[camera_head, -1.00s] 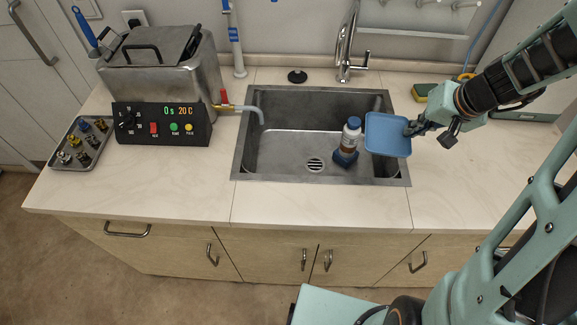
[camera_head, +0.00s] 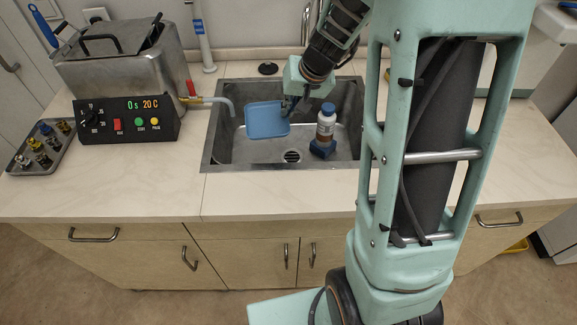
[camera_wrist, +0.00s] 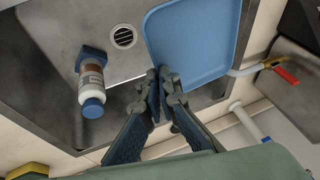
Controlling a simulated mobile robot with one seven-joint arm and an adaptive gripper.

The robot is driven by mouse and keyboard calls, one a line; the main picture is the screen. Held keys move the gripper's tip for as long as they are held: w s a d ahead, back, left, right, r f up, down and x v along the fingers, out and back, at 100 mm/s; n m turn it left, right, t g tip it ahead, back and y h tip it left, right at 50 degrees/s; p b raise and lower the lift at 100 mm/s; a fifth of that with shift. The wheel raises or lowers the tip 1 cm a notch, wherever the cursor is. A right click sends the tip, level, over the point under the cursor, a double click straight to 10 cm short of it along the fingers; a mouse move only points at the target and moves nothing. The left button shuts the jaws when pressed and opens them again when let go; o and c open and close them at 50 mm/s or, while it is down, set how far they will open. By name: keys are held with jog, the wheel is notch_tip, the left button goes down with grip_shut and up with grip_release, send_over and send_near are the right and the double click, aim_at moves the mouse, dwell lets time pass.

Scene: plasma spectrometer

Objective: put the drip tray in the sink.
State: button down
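The blue drip tray (camera_head: 267,121) is a shallow rounded rectangle in the head view, over the left part of the sink (camera_head: 212,150). It also shows in the wrist view (camera_wrist: 198,40). My gripper (camera_head: 290,104) is at the tray's right edge, and in the wrist view its fingers (camera_wrist: 160,88) are closed together on the tray's near edge. The tray looks held over the basin; I cannot tell whether it touches the sink's inside. A white bottle with a brown label and blue cap (camera_head: 325,127) stands in the sink to the tray's right, in a blue base (camera_head: 322,149).
The drain (camera_head: 292,156) lies in the sink floor beside the bottle. A tap with a red handle (camera_head: 193,92) reaches over the sink's left edge from the steel bath (camera_head: 135,70). A tray of small fittings (camera_head: 45,147) sits at far left. My arm hides the counter's right part.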

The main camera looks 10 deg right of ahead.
jog(key=w+d+f+m+h+b, duration=0.1)
jog(key=w+f+m+b, duration=0.25)
jog(key=f+b, duration=0.45)
jog(key=w+f+m+h+b, duration=0.1)
jog(key=w+f+m+b, duration=0.1)
jog(key=w+f+b, duration=0.45)
jog(key=b, duration=0.6)
send_near(284, 151)
jog(key=shift+t, duration=0.4)
jog(key=x, duration=0.6)
jog(key=shift+s+f, duration=0.1)
jog(key=shift+f, duration=0.05)
jog(key=shift+f, duration=0.2)
jog(key=c, duration=2.4)
grip_release()
jog(key=shift+r, duration=0.1)
